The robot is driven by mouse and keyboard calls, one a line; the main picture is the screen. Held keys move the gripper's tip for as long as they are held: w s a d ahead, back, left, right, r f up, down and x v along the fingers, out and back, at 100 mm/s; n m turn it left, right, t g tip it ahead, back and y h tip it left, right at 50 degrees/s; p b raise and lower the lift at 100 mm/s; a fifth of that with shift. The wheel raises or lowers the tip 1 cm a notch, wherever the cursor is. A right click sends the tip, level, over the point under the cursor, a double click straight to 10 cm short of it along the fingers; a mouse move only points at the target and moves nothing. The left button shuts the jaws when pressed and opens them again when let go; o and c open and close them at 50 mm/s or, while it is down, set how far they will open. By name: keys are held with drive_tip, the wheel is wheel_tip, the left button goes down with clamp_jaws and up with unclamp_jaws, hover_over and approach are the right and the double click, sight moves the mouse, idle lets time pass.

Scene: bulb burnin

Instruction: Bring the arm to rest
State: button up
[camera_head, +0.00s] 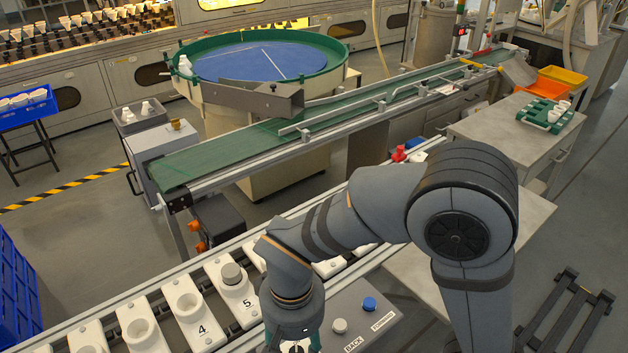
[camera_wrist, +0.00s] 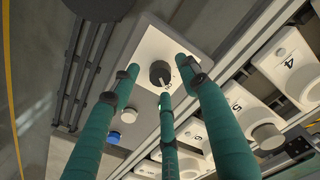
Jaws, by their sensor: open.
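My gripper (camera_head: 294,346) is at the bottom of the head view, low over the near end of a grey control box, with its fingers partly cut off by the frame edge. In the wrist view its teal fingers (camera_wrist: 160,82) are spread open around a black knob (camera_wrist: 159,73) on a pale panel. I see nothing held between them; whether a fingertip touches the knob I cannot tell.
The control box (camera_head: 372,290) has a white button (camera_head: 339,326) and a blue button (camera_head: 369,304). White numbered holders (camera_head: 187,306) line a rail beside it; holder 5 bears a grey cap (camera_head: 231,273). A green conveyor (camera_head: 230,152) lies behind. A black rack (camera_head: 568,315) is at right.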

drive_tip(key=shift+f, duration=0.55)
